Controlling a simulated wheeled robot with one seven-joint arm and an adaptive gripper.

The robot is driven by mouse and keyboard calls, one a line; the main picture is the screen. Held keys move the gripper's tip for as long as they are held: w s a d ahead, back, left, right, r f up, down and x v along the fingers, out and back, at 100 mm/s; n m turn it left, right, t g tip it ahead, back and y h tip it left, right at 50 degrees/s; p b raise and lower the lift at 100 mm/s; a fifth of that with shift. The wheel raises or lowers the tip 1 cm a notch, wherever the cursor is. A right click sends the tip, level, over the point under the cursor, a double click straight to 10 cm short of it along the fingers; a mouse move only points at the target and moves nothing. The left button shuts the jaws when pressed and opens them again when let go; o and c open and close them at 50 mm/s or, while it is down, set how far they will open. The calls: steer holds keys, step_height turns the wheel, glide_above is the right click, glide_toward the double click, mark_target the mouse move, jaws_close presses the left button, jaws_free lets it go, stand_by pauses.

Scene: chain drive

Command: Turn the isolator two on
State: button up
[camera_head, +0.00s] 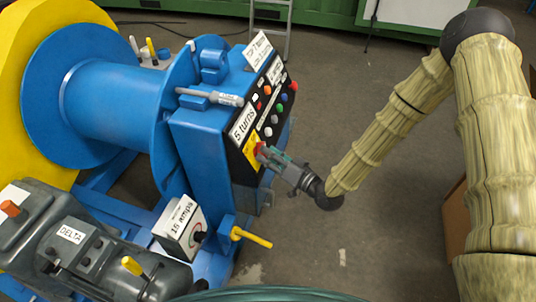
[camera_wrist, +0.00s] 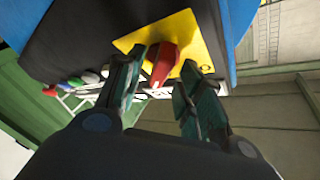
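A red rotary knob on a yellow plate, which looks like an isolator switch, is on the dark front panel of the blue machine. The red knob (camera_head: 260,148) is partly hidden by my fingers in the head view. In the wrist view the red knob (camera_wrist: 163,64) stands on the yellow plate (camera_wrist: 205,50). My gripper (camera_head: 270,156) reaches the panel from the right. In the wrist view my gripper (camera_wrist: 163,72) is open, one finger on each side of the knob, with gaps showing. I cannot read an isolator number.
The control panel (camera_head: 250,135) carries several coloured buttons above the knob and a "5 turns" label (camera_head: 243,125). A yellow-handled lever (camera_head: 252,238) sticks out below. A "15 amps" box (camera_head: 180,228) and a grey "DELTA" unit (camera_head: 75,240) stand lower left.

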steer(key=v, duration=1.1)
steer(key=shift+a, duration=0.1)
steer(key=s+d+f+m+g+h+p, duration=0.1)
steer(key=s+d+f+g+h+p, duration=0.1)
steer(key=s+f+g+h, duration=0.3)
steer(key=s+d+f+h+p, duration=0.2)
steer(key=s+f+p, duration=0.1)
steer(key=s+f, duration=0.4)
steer(key=s+d+f+g+h+p, duration=0.1)
steer(key=s+d+g+h, duration=0.1)
steer(key=s, duration=0.4)
steer(key=s+d+f+g+h+p, duration=0.1)
steer(key=s+d+g+h, duration=0.1)
steer(key=s+d, duration=0.2)
steer(key=s+d+f+m+g+h+p, duration=0.1)
steer(key=s+d+g+h, duration=0.1)
steer(key=s, duration=0.6)
steer(key=shift+s+d+f+g, duration=0.25)
steer(key=shift+d+g, duration=0.25)
steer(key=shift+d, duration=0.5)
